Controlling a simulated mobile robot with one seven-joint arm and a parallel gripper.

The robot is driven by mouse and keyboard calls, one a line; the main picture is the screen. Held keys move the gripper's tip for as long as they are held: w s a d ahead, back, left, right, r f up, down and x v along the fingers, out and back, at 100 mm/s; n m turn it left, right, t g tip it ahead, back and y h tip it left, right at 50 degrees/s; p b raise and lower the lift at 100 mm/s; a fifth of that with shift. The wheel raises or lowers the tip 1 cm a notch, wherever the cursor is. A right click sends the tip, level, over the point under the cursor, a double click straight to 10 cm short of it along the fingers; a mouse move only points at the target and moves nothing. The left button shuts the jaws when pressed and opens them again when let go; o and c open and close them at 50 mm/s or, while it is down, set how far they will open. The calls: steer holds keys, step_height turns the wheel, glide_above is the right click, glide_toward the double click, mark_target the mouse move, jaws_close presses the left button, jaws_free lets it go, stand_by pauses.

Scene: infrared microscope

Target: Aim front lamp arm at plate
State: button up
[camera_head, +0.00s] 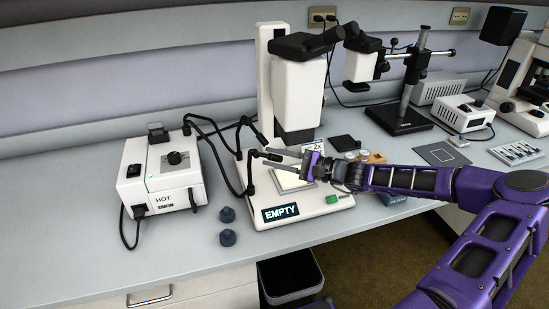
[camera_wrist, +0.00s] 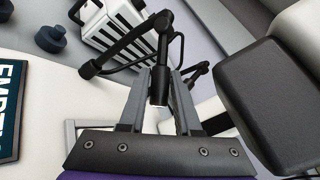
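The microscope (camera_head: 297,90) has a white base with an EMPTY display (camera_head: 281,212). A pale plate (camera_head: 290,180) lies on its stage, partly under my gripper. Two black jointed lamp arms run from the white light box (camera_head: 180,170) to the microscope's left side; the front one (camera_head: 250,178) has its joint low at the base's left edge. My gripper (camera_head: 272,158) reaches in from the right above the plate. In the wrist view its grey fingers (camera_wrist: 161,75) stand apart, with a black lamp head (camera_wrist: 158,88) between them. Firm contact cannot be made out.
A green item (camera_head: 332,199) lies on the base's front right. A second microscope (camera_head: 362,60) stands behind. The bench front left is clear. A bin (camera_head: 290,275) stands below.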

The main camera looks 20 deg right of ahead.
jaws_close()
stand_by(1.1)
